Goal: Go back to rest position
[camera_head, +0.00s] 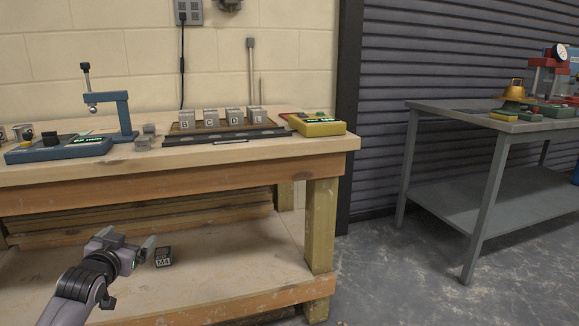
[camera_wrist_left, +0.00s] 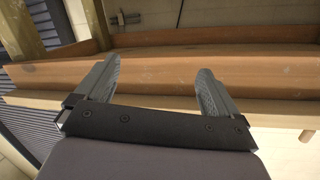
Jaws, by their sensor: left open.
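My left gripper (camera_head: 129,238) is low in the head view, in front of the wooden workbench (camera_head: 170,198) and below its top. Its two fingers are spread apart, with nothing between them. In the left wrist view the open fingers (camera_wrist_left: 156,72) point toward wooden boards of the bench, and the gap is empty. My right gripper is not in view.
The bench top holds a blue press-like device (camera_head: 108,97), several lettered grey blocks (camera_head: 208,118) in a row and a yellow device (camera_head: 318,125). A grey metal table (camera_head: 487,124) stands at the right. Floor between the benches is clear.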

